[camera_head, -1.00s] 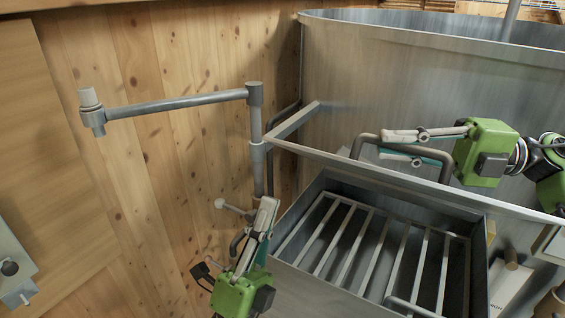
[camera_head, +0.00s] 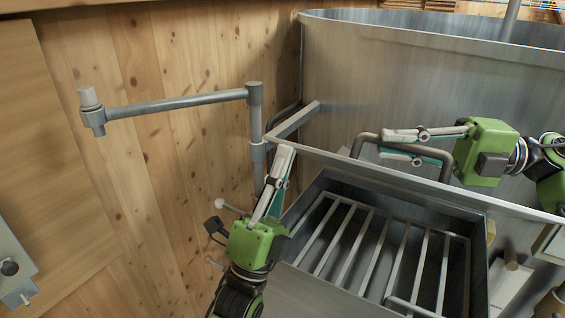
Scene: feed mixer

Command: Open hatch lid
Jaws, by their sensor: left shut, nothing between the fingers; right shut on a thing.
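A grey bent-tube handle (camera_head: 435,153) stands up behind a metal rim, above the grated hatch box (camera_head: 478,265). My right gripper (camera_head: 383,143) comes in from the right and is shut on the handle's top bar, one finger above and one below. I cannot clearly make out the lid's outline. My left gripper (camera_head: 286,151) is shut and empty, pointing up. Its tips overlap the metal rim (camera_head: 340,162) near its left corner; I cannot tell whether they touch.
A large metal tank (camera_head: 400,75) fills the back. A pipe post with a horizontal arm (camera_head: 180,104) stands left of it, before a wooden wall (camera_head: 180,190). Metal bars (camera_head: 340,240) cross the box opening. A grey box (camera_head: 12,265) is at far left.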

